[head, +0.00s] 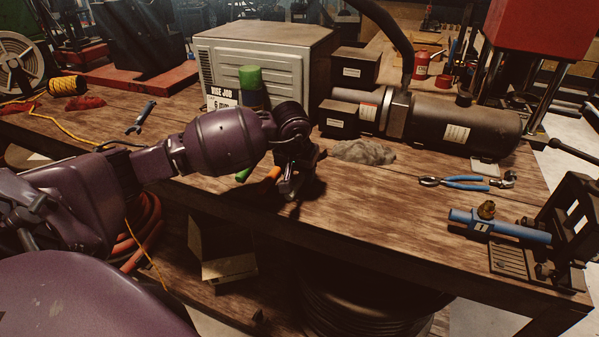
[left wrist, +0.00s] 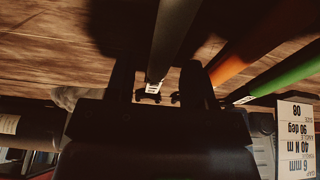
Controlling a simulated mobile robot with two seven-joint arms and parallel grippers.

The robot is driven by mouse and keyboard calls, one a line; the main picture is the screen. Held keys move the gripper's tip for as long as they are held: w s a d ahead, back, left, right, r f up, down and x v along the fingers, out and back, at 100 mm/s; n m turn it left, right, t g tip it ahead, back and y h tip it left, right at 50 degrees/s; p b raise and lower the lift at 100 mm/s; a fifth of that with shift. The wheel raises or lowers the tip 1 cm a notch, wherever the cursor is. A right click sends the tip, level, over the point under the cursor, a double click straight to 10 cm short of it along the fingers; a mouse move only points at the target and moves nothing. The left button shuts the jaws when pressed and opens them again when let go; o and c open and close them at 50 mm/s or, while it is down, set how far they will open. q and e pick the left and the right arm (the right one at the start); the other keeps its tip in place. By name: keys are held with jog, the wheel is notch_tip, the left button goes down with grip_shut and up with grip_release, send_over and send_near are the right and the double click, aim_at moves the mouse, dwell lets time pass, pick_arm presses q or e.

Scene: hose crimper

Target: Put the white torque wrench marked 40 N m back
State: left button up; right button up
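My left gripper (head: 290,188) is low over the front of the bench, pointing down. In the left wrist view, my left gripper (left wrist: 158,75) has its dark fingers apart, with a pale grey handle (left wrist: 176,30), probably the white torque wrench, showing between them. A gap seems to show beside the handle. Its small end label is unreadable. An orange-handled wrench (left wrist: 232,62) and a green-handled wrench (left wrist: 290,70) lie to its right. The orange handle (head: 268,176) and green handle (head: 243,175) also show in the head view, partly behind my arm. My right gripper is out of view.
A job card (left wrist: 295,140) reads 6 mm, 40 N m, 90 deg, 80. A grey cabinet (head: 285,55) and green-capped bottle (head: 252,92) stand behind. A grey rag (head: 363,152), black machine (head: 450,118), blue-handled pliers (head: 460,182) and blue tube (head: 515,231) are to the right.

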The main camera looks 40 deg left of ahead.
pick_arm(q)
jog(key=shift+r, duration=0.55)
jog(key=v, duration=1.1)
jog(key=shift+s+r, duration=0.1)
jog(key=shift+s, duration=0.05)
